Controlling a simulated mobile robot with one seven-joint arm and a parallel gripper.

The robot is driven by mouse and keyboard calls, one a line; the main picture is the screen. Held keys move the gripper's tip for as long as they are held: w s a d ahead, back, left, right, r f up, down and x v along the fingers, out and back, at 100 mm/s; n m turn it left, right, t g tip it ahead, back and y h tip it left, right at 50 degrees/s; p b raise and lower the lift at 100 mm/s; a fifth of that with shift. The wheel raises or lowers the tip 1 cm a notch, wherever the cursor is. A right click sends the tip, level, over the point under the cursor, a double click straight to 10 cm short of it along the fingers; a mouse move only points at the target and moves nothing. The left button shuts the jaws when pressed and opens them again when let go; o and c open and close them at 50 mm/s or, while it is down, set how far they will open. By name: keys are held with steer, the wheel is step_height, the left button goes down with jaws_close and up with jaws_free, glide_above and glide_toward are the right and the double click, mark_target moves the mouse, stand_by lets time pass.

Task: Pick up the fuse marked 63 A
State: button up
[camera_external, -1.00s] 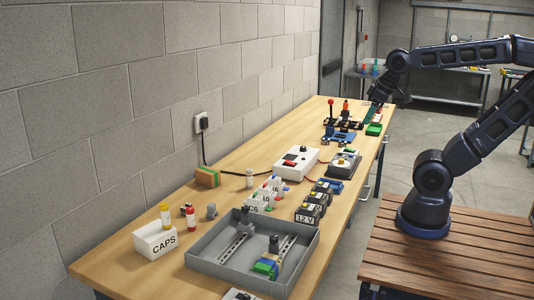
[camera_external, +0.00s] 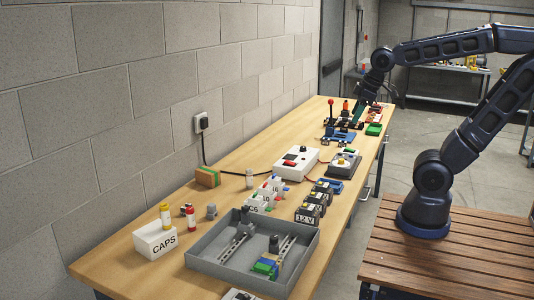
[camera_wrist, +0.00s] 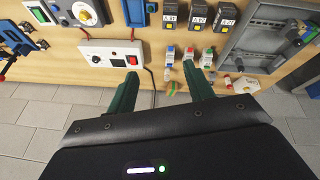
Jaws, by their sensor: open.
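No marking reading 63 A can be read in either view. Small upright cylinders stand near the near left of the bench: a yellow-banded one (camera_external: 165,213), a red one (camera_external: 190,216), a grey one (camera_external: 211,212) and a pale one (camera_external: 249,180). They may be fuses, but their print is too small to tell. In the wrist view a red cylinder (camera_wrist: 228,82) shows to the right of the fingers. My gripper (camera_external: 357,113) is over the far part of the bench, well away from these cylinders. Its green fingers (camera_wrist: 160,72) are apart, with nothing held between them.
A white CAPS box (camera_external: 154,241) and a grey tray (camera_external: 201,266) stand at the near end. Black 12 V blocks (camera_external: 309,213), white breakers (camera_external: 262,200) and a white switch box (camera_external: 296,162) crowd the middle. The wall (camera_external: 120,110) borders the left side.

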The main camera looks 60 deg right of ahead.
steer(key=w+f+n+h, duration=0.1)
steer(key=w+f+n, duration=0.1)
steer(key=w+n, duration=0.7)
steer(key=n+h, duration=0.1)
steer(key=n, duration=1.6)
glide_toward(249, 178)
steer(key=d+f, duration=0.1)
steer(key=d, duration=0.1)
steer(key=shift+g, duration=0.4)
steer(key=x, duration=0.4)
steer(key=shift+w+a+f, duration=0.1)
steer(key=shift+w+a, duration=0.1)
steer(key=shift+w, duration=0.25)
steer(key=shift+w+x, duration=0.2)
steer(key=shift+x, duration=1.35)
steer(key=shift+w+x, duration=0.25)
steer(key=shift+x, duration=1.35)
steer(key=c, duration=1.1)
steer(key=shift+r, duration=0.2)
steer(key=shift+r, duration=0.1)
